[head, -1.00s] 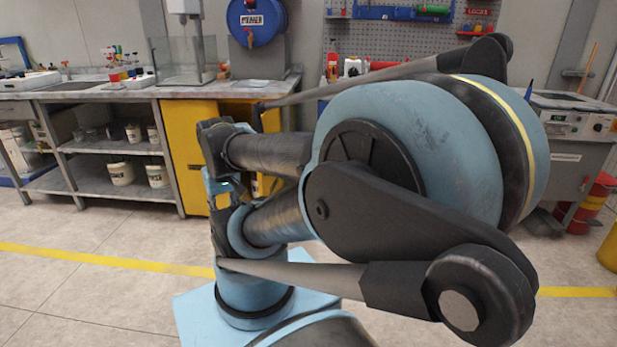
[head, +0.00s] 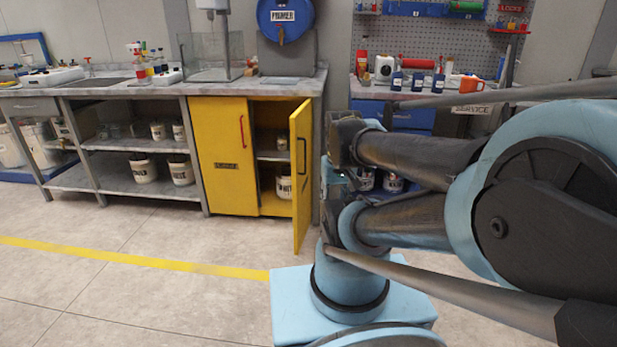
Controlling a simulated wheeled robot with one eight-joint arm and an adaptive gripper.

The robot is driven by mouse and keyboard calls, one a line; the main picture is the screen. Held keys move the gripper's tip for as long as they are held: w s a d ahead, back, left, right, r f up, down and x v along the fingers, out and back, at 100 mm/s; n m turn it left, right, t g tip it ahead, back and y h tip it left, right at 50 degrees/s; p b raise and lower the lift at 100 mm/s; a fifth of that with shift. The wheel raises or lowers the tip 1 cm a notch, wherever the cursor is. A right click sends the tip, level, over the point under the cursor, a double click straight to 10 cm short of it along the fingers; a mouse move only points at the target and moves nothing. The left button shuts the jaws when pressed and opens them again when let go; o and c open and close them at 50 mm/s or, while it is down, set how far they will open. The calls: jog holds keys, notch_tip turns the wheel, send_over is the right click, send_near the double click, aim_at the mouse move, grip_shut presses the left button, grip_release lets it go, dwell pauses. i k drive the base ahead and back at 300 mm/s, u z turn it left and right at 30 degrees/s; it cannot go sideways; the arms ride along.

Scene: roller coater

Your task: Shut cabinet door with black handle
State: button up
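A yellow cabinet under the workbench has two doors. The right door (head: 299,178) has a black handle (head: 302,156) and stands open, swung out toward me. The left door (head: 225,165) has a red handle (head: 242,133) and is shut. Through the open side I see a shelf (head: 273,155) and a white bucket (head: 284,184). My arm fills the right of the head view, with its pale blue and black links just right of the open door. I cannot make out my gripper or its fingers.
Open shelves with buckets (head: 143,168) stand left of the cabinet. A workbench top (head: 160,87) carries bottles and a glass box. A blue drum (head: 286,18) is above the cabinet. The floor (head: 130,222) in front is clear, with a yellow line (head: 135,256) across it.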

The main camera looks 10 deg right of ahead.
aim_at(300, 121)
jog(key=z, duration=0.05)
jog(key=i, duration=1)
jog(key=u, duration=0.05)
